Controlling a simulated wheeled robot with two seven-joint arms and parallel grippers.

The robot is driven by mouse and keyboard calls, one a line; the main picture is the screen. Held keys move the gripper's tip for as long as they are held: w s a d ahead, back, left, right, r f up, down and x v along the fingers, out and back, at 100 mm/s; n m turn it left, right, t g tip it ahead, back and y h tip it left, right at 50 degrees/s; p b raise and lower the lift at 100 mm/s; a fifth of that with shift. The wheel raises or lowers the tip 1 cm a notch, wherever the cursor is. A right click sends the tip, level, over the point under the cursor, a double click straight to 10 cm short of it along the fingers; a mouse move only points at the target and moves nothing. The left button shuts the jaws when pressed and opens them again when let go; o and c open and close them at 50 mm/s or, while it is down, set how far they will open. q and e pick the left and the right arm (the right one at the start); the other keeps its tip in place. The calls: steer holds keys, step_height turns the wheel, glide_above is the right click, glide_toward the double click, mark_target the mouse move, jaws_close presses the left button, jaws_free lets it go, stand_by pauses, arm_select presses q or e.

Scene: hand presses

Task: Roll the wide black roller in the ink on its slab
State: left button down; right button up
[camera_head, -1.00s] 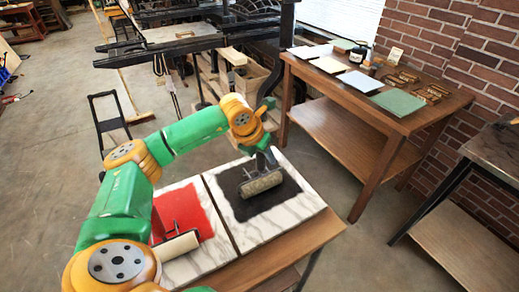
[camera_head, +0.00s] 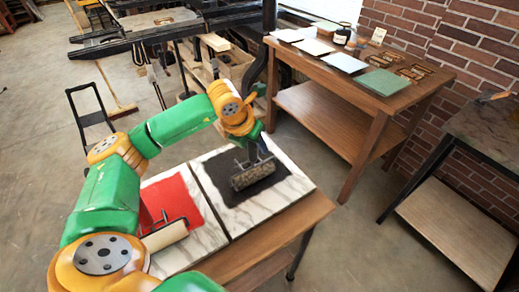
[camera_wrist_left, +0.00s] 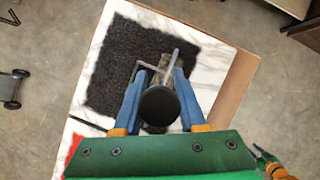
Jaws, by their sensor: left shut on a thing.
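My left gripper (camera_head: 259,148) is shut on the handle of the wide roller (camera_head: 253,174), whose speckled dark grey cylinder lies across the black ink (camera_head: 222,168). The ink is a dark square on the right-hand white marble slab (camera_head: 244,222). The roller appears to be at the ink surface; I cannot tell for sure whether it touches. In the left wrist view, the handle's round black end (camera_wrist_left: 159,106) sits between the blue fingers of the gripper (camera_wrist_left: 160,80), and the handle and fingers hide most of the roller.
Left of it, a red ink patch (camera_head: 168,200) lies on another marble slab, with a pale roller (camera_head: 165,236) at its near edge. A wooden table (camera_head: 340,85) with papers and type stands behind right. A dark-topped bench (camera_head: 485,125) is at far right.

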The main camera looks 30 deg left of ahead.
arm_select(q)
steer(key=shift+w+a+p, duration=0.85)
steer(key=shift+w+a, duration=1.5)
steer(key=shift+a, duration=3.4)
steer(key=shift+s+d+p, duration=0.35)
steer(key=shift+s+d, duration=0.6)
steer(key=shift+d, duration=1.4)
steer(key=shift+s+d+p, duration=0.35)
steer(key=shift+s+d, duration=0.6)
steer(key=shift+d, duration=1.35)
steer(key=shift+s+d+p, duration=0.35)
steer(key=shift+s+d, duration=0.6)
steer(key=shift+d, duration=1.4)
steer(key=shift+a+r, duration=0.1)
steer(key=shift+r, duration=0.05)
